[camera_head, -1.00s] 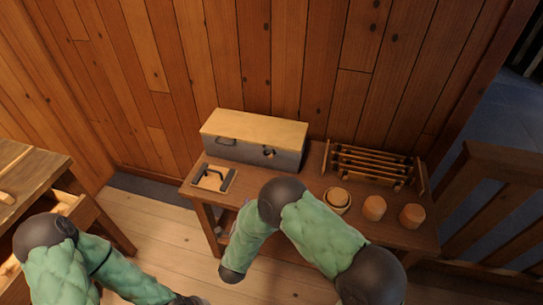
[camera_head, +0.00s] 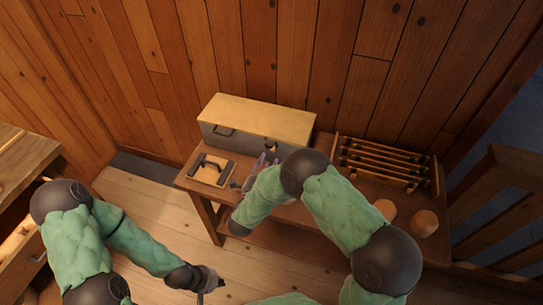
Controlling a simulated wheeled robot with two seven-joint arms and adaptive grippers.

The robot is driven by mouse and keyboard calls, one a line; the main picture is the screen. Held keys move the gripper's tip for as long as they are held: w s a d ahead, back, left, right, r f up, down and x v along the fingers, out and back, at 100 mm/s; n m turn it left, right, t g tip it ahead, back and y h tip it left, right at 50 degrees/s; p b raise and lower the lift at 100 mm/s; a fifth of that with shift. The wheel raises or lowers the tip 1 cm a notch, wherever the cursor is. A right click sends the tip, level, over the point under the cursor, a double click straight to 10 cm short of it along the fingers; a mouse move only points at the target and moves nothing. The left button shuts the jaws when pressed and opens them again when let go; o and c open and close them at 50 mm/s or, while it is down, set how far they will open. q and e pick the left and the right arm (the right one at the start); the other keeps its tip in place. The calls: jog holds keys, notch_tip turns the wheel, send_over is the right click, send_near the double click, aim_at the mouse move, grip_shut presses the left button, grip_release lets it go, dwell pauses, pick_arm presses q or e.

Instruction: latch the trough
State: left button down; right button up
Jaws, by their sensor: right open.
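The trough (camera_head: 232,133) is a long grey box with a pale wooden lid (camera_head: 258,116), at the back left of the table against the wall. The lid lies flat on it. A dark handle (camera_head: 223,131) is on its front at the left, and a small dark latch (camera_head: 271,147) with a brassy spot is at the right. My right gripper (camera_head: 266,161) is open just in front of the latch, partly hidden behind my arm; I cannot tell whether it touches. My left gripper (camera_head: 211,280) is low over the floor, away from the table; its jaws are too small to judge.
A slatted wooden rack (camera_head: 383,162) stands at the back right. Turned wooden pieces (camera_head: 424,223) (camera_head: 385,208) stand before it. A wooden bench (camera_head: 25,165) is at the far left.

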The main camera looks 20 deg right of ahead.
aim_at(272, 152)
jog(key=shift+b+x, duration=0.5)
jog(key=shift+x, duration=1.85)
grip_shut()
